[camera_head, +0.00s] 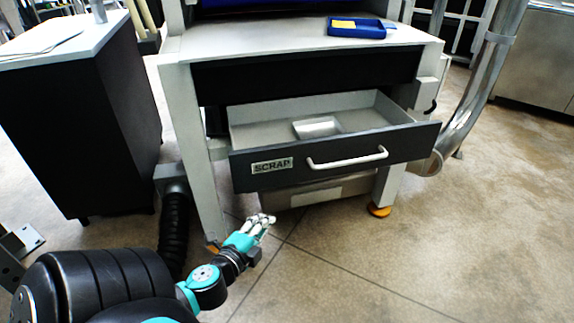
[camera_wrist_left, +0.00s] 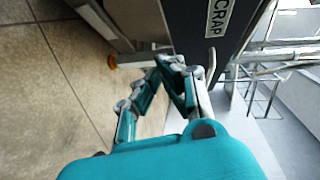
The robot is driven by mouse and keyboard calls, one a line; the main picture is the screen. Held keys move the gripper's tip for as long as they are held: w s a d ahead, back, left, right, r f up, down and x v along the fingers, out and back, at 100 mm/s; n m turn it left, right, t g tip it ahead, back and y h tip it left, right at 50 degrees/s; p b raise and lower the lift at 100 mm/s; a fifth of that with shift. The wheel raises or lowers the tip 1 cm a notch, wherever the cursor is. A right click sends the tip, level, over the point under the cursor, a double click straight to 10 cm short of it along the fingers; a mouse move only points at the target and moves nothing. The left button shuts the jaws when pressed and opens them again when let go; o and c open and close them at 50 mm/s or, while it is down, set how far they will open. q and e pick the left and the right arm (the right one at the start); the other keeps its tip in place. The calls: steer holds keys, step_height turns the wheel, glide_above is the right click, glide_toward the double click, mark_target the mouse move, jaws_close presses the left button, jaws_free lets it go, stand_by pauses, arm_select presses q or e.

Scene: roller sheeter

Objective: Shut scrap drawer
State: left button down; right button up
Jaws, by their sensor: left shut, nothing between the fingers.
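The scrap drawer (camera_head: 335,163) is pulled out of the machine, with a dark front, a SCRAP label and a white bar handle (camera_head: 347,159). A pale flat piece (camera_head: 317,127) lies inside it. My left gripper (camera_head: 262,221) is shut and empty, low in front of the drawer and below its left part, apart from it in the head view. In the left wrist view the shut fingers (camera_wrist_left: 172,66) show near the dark drawer front (camera_wrist_left: 190,22), its label and the handle's end. My right gripper is not in view.
The machine's white frame (camera_head: 183,130) stands around the drawer, with a blue tray (camera_head: 358,29) on its top. A dark cabinet (camera_head: 80,125) stands at left, with a black ribbed hose (camera_head: 173,235) beside the frame leg. Floor (camera_head: 450,240) at right is clear.

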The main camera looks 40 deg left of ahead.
arm_select(q)
step_height(320, 180, up, 7)
steer(key=d+m+t+b, duration=0.2)
glide_toward(296, 160)
steer(key=d, duration=0.2)
steer(key=shift+t+h, duration=0.3)
steer(key=shift+w+a+f, duration=0.15)
steer(key=shift+w+a, duration=0.7)
steer(key=shift+w, duration=0.35)
steer(key=shift+w+a+f, duration=0.1)
steer(key=shift+w+a, duration=0.75)
steer(key=shift+w, duration=0.3)
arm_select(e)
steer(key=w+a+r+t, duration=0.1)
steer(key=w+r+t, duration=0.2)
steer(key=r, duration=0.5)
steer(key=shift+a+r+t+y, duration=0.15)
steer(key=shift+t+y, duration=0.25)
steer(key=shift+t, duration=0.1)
